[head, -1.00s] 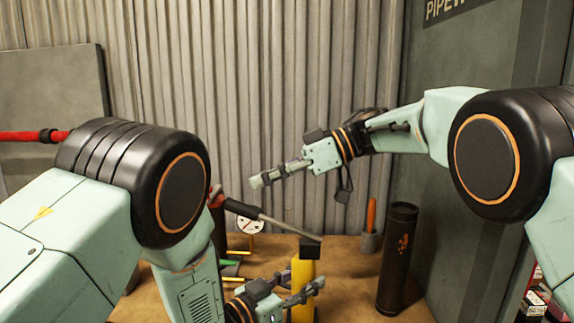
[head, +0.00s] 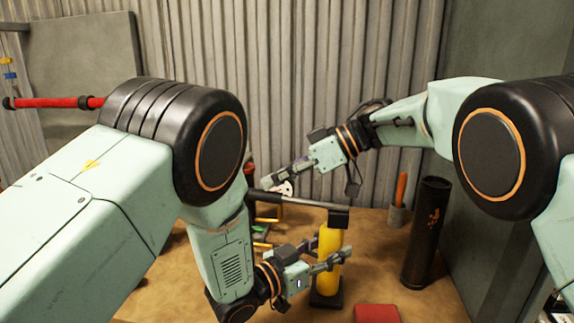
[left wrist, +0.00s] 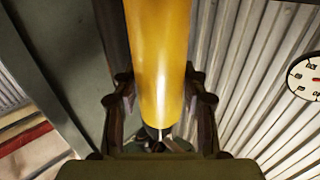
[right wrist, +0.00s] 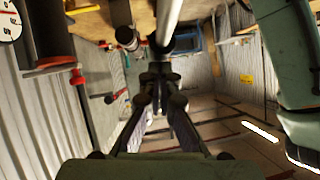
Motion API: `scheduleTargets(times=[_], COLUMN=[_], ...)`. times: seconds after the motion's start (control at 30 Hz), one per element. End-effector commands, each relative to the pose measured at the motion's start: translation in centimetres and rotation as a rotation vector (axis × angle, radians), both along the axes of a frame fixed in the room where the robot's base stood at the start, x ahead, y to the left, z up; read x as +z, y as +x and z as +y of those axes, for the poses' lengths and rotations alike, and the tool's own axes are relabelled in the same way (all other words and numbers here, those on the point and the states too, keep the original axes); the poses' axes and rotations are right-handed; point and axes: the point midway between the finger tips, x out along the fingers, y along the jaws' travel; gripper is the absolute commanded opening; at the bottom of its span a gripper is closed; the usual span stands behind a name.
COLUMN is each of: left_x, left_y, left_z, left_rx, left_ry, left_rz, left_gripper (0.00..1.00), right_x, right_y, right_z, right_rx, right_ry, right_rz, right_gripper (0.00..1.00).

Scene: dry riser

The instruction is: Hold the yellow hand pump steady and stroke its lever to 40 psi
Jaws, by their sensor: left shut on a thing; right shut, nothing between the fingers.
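The yellow hand pump (head: 329,243) stands upright on the brown bench, with a black head at its top. My left gripper (head: 338,256) is shut around its yellow barrel, which also fills the middle of the left wrist view (left wrist: 160,60). The pump's lever (head: 305,202) is a grey rod running left from the head, rising slightly to a dark handle (head: 265,196). My right gripper (head: 268,187) is shut and empty, just above the handle; contact cannot be told. The dial gauge (head: 286,187) is partly hidden behind it; its dial shows in the left wrist view (left wrist: 306,76), reading unclear.
A dark tube (head: 427,232) and a holder with an orange-handled tool (head: 398,200) stand right of the pump. A red block (head: 376,313) lies at the front. Corrugated metal wall (head: 300,60) closes the back. A red bar (head: 55,103) is at left.

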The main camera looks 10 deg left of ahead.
Motion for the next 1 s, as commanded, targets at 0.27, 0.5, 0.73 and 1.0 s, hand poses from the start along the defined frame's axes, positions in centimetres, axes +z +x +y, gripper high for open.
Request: scheduleTargets(times=[0.27,0.5,0.73,1.0], left_x=[0.1,0.1,0.1,0.2], left_y=[0.1,0.1,0.1,0.1], left_z=[0.0,0.0,0.0,0.0], left_rx=[0.0,0.0,-0.001,-0.001], left_ry=[0.001,0.001,0.001,0.001], left_rz=[-0.004,-0.005,-0.005,-0.006], left_gripper=[0.0,0.0,0.0,0.0], right_x=[-1.6,-1.6,-0.3,3.8], right_y=[-0.1,-0.1,0.2,1.1], right_z=[0.5,0.5,0.5,-0.7], right_rx=[0.0,0.0,0.0,-0.004], right_ry=[-0.094,-0.095,-0.093,-0.09], right_rz=[0.006,0.007,0.004,0.0], right_gripper=[0.0,0.0,0.0,0.0])
